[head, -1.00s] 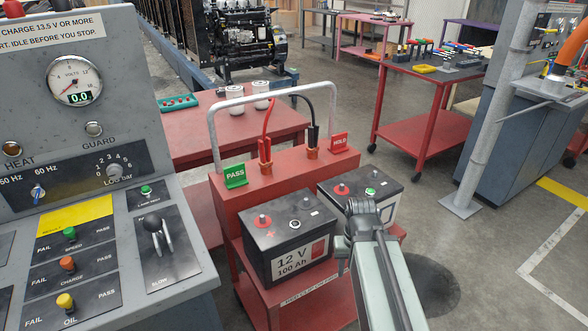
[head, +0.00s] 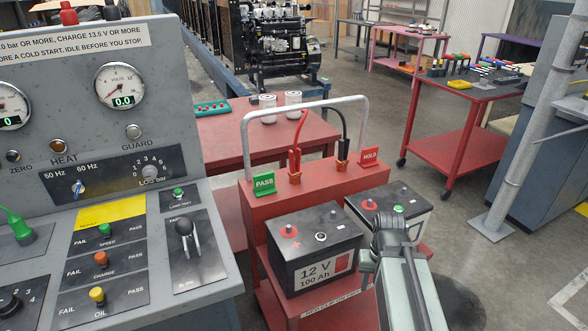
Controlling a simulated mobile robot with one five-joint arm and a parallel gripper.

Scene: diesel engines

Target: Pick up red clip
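The red clip (head: 295,160) stands upright in a brown holder on top of the red battery cart (head: 262,205). A red cable rises from it to the cart's grey rail. A black clip (head: 343,149) with a black cable stands in a second holder to its right. My gripper (head: 391,222) is in front of the right-hand battery, lower than the red clip and to its right, well apart from it. My arm reaches up from the bottom edge. The fingers are too small and foreshortened to tell open from shut.
A 12 V battery (head: 315,245) and a second battery (head: 405,212) sit on the cart's shelf. A green PASS sign (head: 264,183) and a red HOLD sign (head: 370,156) flank the clips. A grey control panel (head: 215,275) stands at left. Clear floor lies to the right.

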